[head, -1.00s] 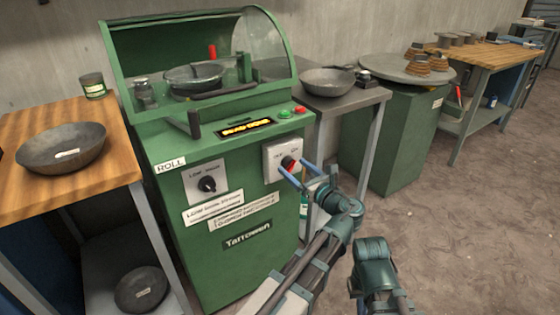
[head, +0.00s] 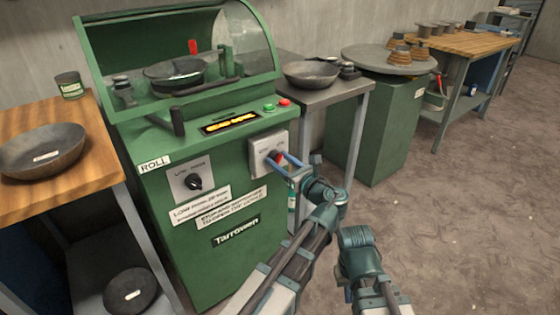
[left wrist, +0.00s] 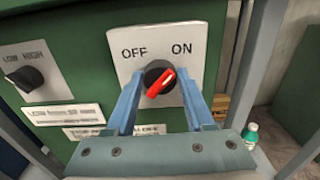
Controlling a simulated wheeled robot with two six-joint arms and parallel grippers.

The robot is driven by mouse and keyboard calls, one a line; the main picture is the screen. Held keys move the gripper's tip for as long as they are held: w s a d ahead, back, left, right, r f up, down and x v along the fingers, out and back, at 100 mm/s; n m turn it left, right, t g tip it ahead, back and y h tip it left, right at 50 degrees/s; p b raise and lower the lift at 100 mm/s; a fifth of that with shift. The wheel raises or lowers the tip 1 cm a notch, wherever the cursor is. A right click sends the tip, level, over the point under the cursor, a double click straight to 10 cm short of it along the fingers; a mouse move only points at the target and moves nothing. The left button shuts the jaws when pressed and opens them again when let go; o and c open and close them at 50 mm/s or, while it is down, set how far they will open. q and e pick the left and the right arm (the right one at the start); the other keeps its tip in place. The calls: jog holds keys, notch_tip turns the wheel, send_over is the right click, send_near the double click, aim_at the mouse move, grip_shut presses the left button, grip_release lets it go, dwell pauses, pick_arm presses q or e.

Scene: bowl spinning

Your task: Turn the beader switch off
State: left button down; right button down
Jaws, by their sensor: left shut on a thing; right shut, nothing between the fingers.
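The beader switch is a black knob with a red handle (left wrist: 160,83) on a pale plate (left wrist: 197,58) marked OFF at left and ON at right. In the left wrist view the handle slants from lower left to upper right, towards ON. The plate (head: 257,150) sits on the right of the green machine's front (head: 225,262). My left gripper (left wrist: 160,88) has its two blue fingers on either side of the knob, shut on it. In the head view this gripper (head: 279,160) hides most of the knob. My right arm shows at lower right; its fingers are not visible.
A LOW/HIGH dial (head: 193,182) is left of the switch. Green (head: 268,107) and red (head: 285,102) buttons are above it. A wooden table (head: 75,190) with a bowl (head: 45,152) stands at left. A grey table (head: 345,92) stands behind right. Open floor lies at right.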

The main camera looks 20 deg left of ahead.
pick_arm(q)
jog(key=shift+n, duration=0.3)
jog(key=n, duration=0.3)
jog(key=shift+s+a+n, duration=0.1)
jog(key=shift+n, duration=0.3)
jog(key=n, duration=0.4)
jog(key=shift+f+n, duration=0.1)
jog(key=shift+n, duration=0.2)
jog(key=n, duration=0.4)
jog(key=shift+s, duration=0.1)
jog(key=n, duration=0.4)
jog(key=shift+f+n, duration=0.15)
jog(key=shift+n, duration=0.45)
jog(key=shift+c, duration=1.4)
grip_release()
